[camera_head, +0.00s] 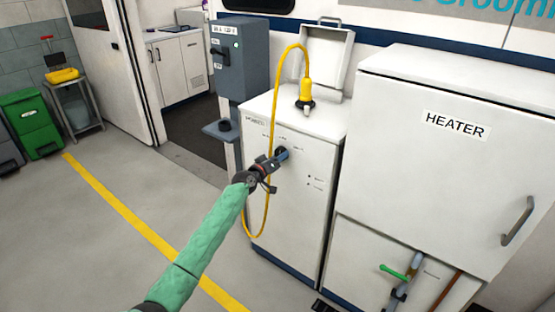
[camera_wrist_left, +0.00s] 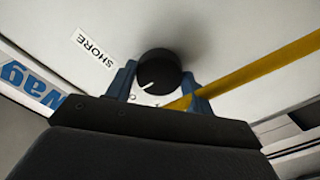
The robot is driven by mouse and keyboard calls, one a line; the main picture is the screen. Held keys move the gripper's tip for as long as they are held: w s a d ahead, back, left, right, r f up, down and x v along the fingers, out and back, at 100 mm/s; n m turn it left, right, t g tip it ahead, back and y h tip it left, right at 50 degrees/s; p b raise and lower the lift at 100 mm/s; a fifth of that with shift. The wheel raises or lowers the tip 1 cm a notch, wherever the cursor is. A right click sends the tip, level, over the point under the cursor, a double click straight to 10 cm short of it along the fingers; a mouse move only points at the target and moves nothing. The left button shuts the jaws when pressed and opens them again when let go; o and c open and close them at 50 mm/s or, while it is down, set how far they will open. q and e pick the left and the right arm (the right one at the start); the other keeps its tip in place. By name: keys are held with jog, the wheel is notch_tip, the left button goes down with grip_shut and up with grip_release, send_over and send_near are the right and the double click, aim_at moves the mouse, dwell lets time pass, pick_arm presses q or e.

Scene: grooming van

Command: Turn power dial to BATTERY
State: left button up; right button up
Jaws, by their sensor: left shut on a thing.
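The power dial (camera_wrist_left: 160,68) is a round black knob with a white pointer mark on the front of a white cabinet (camera_head: 300,200). In the left wrist view a SHORE label (camera_wrist_left: 93,48) is up and left of it. The white mark points down and left in that view, not at SHORE. My left gripper (camera_head: 283,156) is at the cabinet front, its blue fingers (camera_wrist_left: 158,88) on either side of the dial and shut on it. In the head view the gripper hides most of the dial. I cannot read a BATTERY label. My right gripper is not in view.
A yellow cable (camera_head: 268,205) hangs in a loop beside my left gripper, up to a yellow plug (camera_head: 306,91) on the cabinet top. It also crosses the wrist view (camera_wrist_left: 260,70). A HEATER cabinet (camera_head: 450,160) stands right, a grey post unit (camera_head: 243,60) behind. The floor at left is clear.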

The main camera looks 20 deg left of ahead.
pick_arm(q)
jog(key=n+p, duration=0.2)
jog(key=n, duration=0.8)
jog(key=shift+r+n, duration=0.15)
jog(key=shift+n, duration=0.25)
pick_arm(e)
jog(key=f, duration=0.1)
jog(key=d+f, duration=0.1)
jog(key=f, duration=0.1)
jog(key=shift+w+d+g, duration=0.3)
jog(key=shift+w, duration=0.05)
pick_arm(q)
jog(key=o, duration=1)
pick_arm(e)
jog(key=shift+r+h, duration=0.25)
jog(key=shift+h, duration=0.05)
pick_arm(q)
jog(key=shift+b+v, duration=0.4)
jog(key=shift+v, duration=3.5)
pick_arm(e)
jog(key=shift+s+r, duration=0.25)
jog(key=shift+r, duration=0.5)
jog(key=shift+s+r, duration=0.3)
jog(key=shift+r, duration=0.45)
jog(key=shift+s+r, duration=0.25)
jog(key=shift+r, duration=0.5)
